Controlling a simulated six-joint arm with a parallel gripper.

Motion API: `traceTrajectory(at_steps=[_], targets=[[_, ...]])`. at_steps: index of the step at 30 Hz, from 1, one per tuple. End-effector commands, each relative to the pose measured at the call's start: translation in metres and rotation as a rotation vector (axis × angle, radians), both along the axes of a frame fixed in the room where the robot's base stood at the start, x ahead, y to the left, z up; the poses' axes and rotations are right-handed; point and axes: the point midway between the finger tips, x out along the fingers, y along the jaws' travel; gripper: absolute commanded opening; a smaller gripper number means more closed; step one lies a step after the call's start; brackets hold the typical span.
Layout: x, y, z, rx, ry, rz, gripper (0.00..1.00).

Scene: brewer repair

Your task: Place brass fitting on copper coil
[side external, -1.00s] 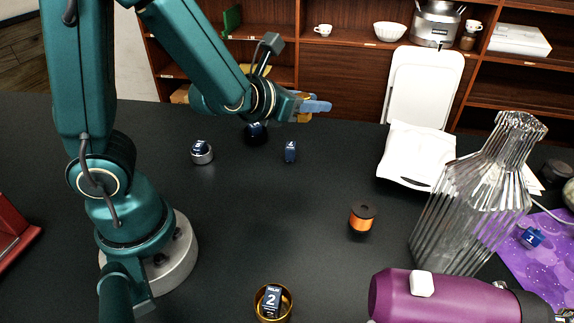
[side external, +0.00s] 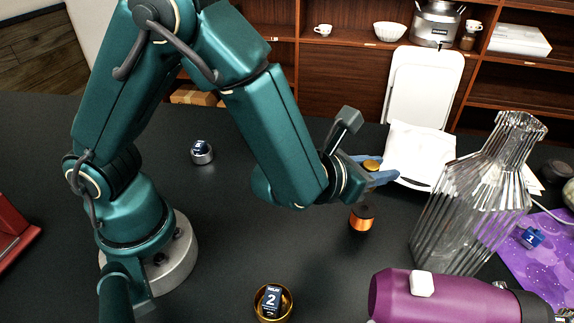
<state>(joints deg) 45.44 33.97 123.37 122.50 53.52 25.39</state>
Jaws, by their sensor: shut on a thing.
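My gripper (side external: 382,174) has blue fingers and is shut on a small round brass fitting (side external: 372,164). It holds the fitting in the air above the dark table, in front of the white folded sheet-like object. The copper coil (side external: 361,221) is an orange winding on a dark spool, upright on the table. In the picture it lies just below my gripper, with a gap between them. The far side of the fitting and part of the fingers are hard to make out.
A ribbed glass carafe (side external: 452,220) stands right of the coil. A purple bottle (side external: 440,297) lies in front. A brass cup (side external: 273,312) holds a relay marked 2.

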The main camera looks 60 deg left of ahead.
Motion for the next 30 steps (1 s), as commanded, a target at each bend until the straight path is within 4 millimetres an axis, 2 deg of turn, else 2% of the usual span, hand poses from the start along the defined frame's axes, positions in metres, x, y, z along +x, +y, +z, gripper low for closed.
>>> traceTrajectory(at_steps=[6,15,30], targets=[[0.001,-0.009,-0.01,0.002,0.001,0.0,0.0],[0.001,-0.008,-0.042,0.003,0.002,0.0,0.0],[0.001,-0.008,-0.049,-0.001,0.0,0.001,0.0]])
